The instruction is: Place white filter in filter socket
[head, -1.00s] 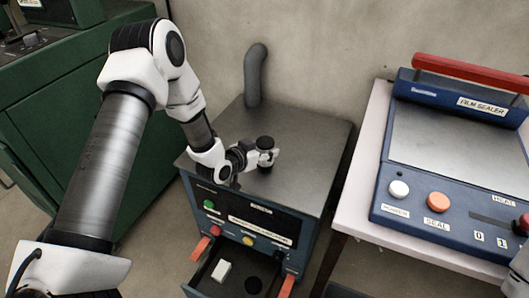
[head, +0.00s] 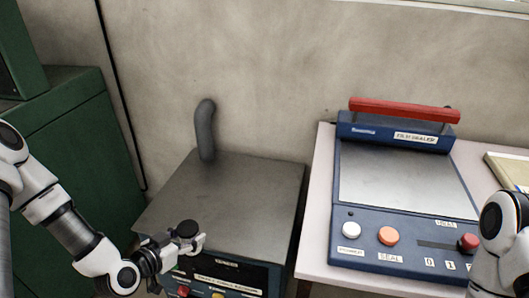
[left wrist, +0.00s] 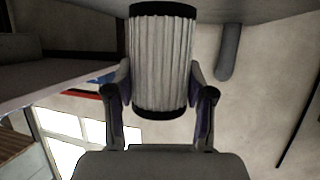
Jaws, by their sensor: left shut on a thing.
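The white filter (left wrist: 162,62) is a pleated cylinder with black end caps. In the left wrist view my left gripper (left wrist: 163,95) is shut on it, with one finger on each side. In the head view my left gripper (head: 193,241) is above the front left part of the blue machine (head: 230,272). The filter's black end cap (head: 187,229) shows there, and the rest of the filter is hidden. I cannot pick out the filter socket in the current frames. My right arm shows at the right edge of the head view, but its gripper is out of frame.
The machine has a grey metal top (head: 225,200) and a bent grey pipe (head: 205,130) at its back. A film sealer (head: 405,185) with a red handle stands on a pale table (head: 318,225) to the right. A green cabinet (head: 85,150) is at the left.

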